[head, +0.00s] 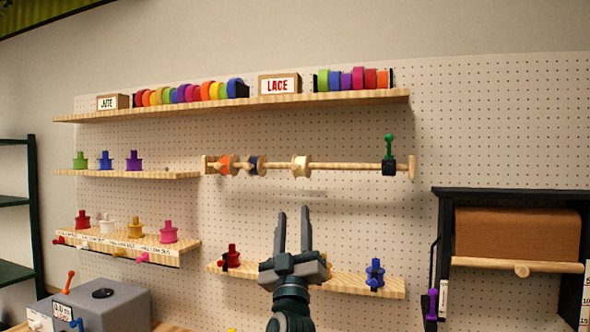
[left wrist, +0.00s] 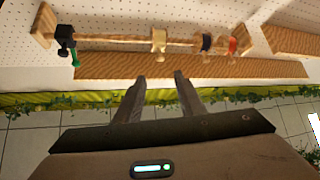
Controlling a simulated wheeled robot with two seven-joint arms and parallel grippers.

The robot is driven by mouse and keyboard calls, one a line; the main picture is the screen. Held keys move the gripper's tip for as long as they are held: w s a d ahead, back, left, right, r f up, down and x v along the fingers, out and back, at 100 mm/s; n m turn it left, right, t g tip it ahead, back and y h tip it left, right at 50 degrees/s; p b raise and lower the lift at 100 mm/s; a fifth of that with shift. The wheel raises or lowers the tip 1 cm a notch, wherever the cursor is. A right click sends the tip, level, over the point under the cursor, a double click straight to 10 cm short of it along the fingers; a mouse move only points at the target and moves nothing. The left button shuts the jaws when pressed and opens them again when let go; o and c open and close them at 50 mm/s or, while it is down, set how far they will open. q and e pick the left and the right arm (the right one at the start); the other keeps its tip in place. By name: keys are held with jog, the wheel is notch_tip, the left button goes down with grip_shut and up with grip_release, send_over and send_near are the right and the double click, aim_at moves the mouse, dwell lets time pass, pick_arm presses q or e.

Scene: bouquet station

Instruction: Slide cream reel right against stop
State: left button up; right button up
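The cream reel (head: 300,165) hangs on a horizontal wooden rod (head: 345,166) on the pegboard, near the rod's middle. A black block with a green handle (head: 389,167), which looks like the stop, sits near the rod's right end. A clear length of rod separates the two. My left gripper (head: 294,212) is open and empty, pointing up below the cream reel and apart from it. In the left wrist view, turned over, the cream reel (left wrist: 159,42) lies beyond and between the open fingertips (left wrist: 160,78), and the black block (left wrist: 66,45) is at the left. My right gripper is not in view.
An orange reel (head: 225,165) and a dark blue reel (head: 256,165) are on the rod left of the cream one. A long shelf (head: 240,104) with ribbon rolls runs above. A lower shelf (head: 340,283) with red and blue spools is behind my left gripper.

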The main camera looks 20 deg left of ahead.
pick_arm(q)
jog(key=p, duration=0.4)
send_near(295, 168)
jog(key=x, duration=0.9)
jog(key=shift+w+f, duration=0.1)
jog(key=shift+f, duration=0.05)
jog(key=shift+x, duration=0.85)
jog(key=shift+f, duration=0.1)
grip_shut()
